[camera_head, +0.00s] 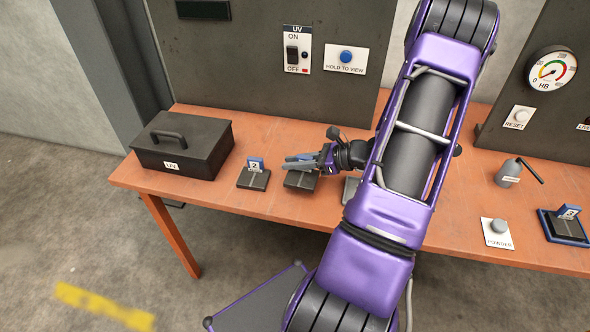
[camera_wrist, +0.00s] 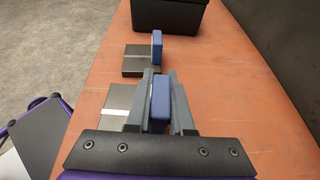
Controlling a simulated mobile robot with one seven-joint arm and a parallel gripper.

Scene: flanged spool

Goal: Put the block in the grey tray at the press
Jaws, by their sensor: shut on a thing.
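My gripper (camera_wrist: 160,112) is shut on the upright blue tag (camera_wrist: 161,102) of a dark block. This block's flat body (camera_head: 300,181) shows beneath my gripper (camera_head: 296,163) in the head view, at the table's front left. The body also shows left of the fingers in the wrist view (camera_wrist: 116,103). Whether it touches the table is hard to tell. A similar dark block (camera_head: 254,180) with a blue tag marked 2 stands just left of it, also ahead of my fingers in the wrist view (camera_wrist: 138,62). I cannot make out a grey tray at the press.
A black lidded UV box (camera_head: 182,146) stands at the table's left end. My arm crosses the table's middle and partly hides a grey flat piece (camera_head: 351,189). At right are a gauge panel (camera_head: 550,95), a handled grey cylinder (camera_head: 508,175), a POWDER button (camera_head: 498,228) and a blue-edged tray (camera_head: 546,229) holding block 3.

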